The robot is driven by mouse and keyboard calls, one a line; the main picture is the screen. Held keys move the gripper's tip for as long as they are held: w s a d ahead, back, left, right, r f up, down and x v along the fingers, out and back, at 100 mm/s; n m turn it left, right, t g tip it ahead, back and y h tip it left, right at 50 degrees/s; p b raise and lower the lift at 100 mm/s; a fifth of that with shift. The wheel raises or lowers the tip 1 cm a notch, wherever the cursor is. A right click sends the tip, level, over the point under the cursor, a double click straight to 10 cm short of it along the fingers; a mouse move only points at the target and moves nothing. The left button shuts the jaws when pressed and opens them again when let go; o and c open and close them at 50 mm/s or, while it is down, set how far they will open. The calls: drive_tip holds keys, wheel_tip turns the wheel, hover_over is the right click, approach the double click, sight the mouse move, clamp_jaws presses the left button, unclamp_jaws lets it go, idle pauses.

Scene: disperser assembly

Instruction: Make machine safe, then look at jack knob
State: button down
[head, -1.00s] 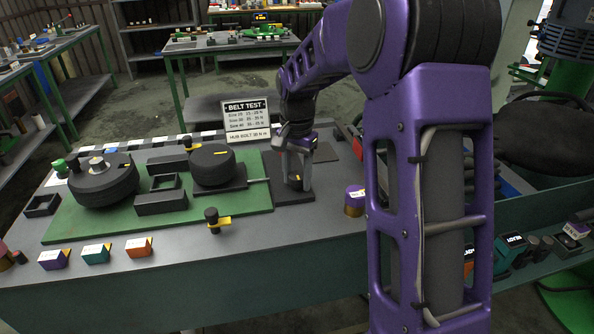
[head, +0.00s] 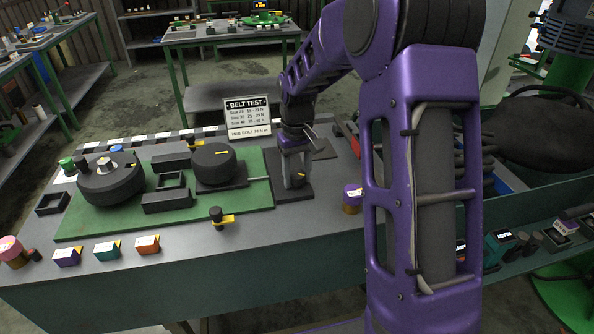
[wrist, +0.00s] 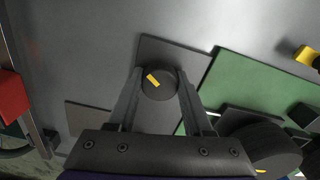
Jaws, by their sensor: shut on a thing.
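A dark round knob (wrist: 158,84) with a yellow mark sits on a dark plate (wrist: 160,48) in the wrist view. My gripper (wrist: 158,76) points down over it, with one finger on each side, shut on it. In the head view my gripper (head: 297,172) stands at the same knob (head: 299,180), right of the green board (head: 235,212). The frames show no label saying whether this is the jack knob. Another black knob with a yellow tab (head: 217,217) stands at the board's front edge.
A black wheel (head: 111,184) and a black drum (head: 214,166) sit on the green board. A BELT TEST sign (head: 247,117) stands behind. Small coloured blocks (head: 107,250) line the front edge. A purple-topped cylinder (head: 352,198) stands right of my gripper.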

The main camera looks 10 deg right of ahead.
sight(297, 173)
drive_tip(key=n+p, duration=0.1)
drive_tip(key=n, duration=0.3)
drive_tip(key=shift+n+p, duration=0.3)
drive_tip(key=shift+n, duration=0.1)
idle(0.5)
drive_tip(key=shift+c, duration=1.5)
unclamp_jaws()
drive_tip(key=shift+r, duration=0.15)
wheel_tip(297, 173, up, 17)
drive_tip(key=shift+r, duration=0.1)
